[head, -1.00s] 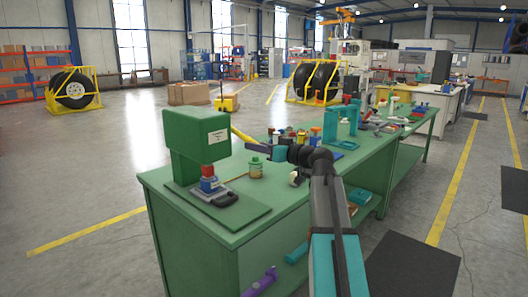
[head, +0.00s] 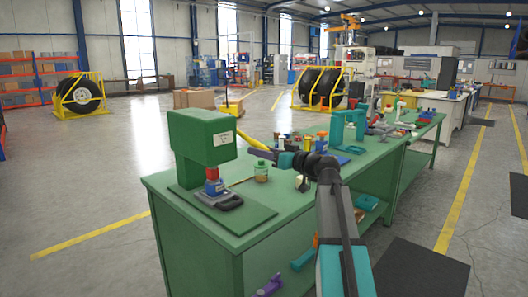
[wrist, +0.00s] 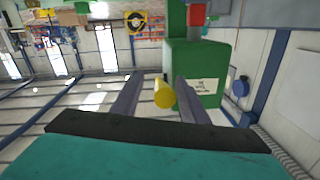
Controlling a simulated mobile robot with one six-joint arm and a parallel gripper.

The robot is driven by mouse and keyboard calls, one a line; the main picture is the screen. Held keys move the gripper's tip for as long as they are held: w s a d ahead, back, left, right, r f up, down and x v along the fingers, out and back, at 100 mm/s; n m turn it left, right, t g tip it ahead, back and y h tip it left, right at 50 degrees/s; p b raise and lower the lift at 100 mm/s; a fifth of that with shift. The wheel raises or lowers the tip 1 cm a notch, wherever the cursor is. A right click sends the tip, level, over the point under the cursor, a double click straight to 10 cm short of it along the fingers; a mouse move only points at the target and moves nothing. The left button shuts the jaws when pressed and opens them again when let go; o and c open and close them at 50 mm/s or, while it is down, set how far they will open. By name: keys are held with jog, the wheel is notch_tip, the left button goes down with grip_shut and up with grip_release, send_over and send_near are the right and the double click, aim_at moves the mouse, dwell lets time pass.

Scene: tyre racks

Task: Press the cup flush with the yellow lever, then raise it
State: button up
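A green press (head: 200,138) stands on the near end of the green bench. A yellow lever (head: 253,142) slopes down to the right from its head. Under the head is a red ram (head: 212,173), with a small blue piece (head: 215,190), apparently the cup's holder, below it. The cup itself is too small to tell apart, and whether it is flush cannot be told. My gripper (head: 276,155) is at the lever's outer end. In the wrist view the round lever end (wrist: 164,94) shows between the two spread fingers, with no clear grip on it.
Several bottles and a teal stand (head: 337,127) are farther back. The floor to the left is open.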

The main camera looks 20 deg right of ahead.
jog(key=shift+s+a, duration=0.1)
jog(key=shift+s+d, duration=0.2)
jog(key=shift+s, duration=0.2)
jog(key=v, duration=1.3)
jog(key=shift+r, duration=0.1)
